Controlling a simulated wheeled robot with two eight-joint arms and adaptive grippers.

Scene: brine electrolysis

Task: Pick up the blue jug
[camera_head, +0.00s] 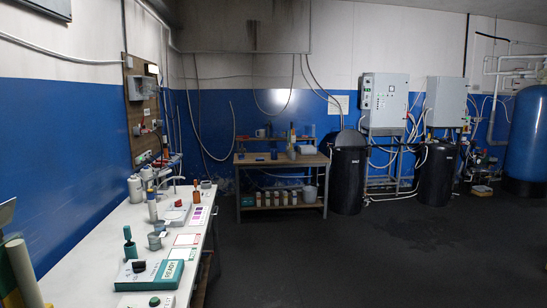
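A small blue vessel (260,133) stands on the raised shelf at the back of the wooden workbench (252,161), across the room. It may be the blue jug, but it is too small to make out a handle or spout. A dark blue item (274,155) on the benchtop is also too small to identify. Neither of my grippers shows in the head view, and nothing is seen touching these items.
A long white counter (112,262) on the left holds a teal device (150,275), bottles and small instruments. Two black bins (348,172) (437,173) stand right of the workbench. A blue tank (527,140) is at far right. The dark middle floor is clear.

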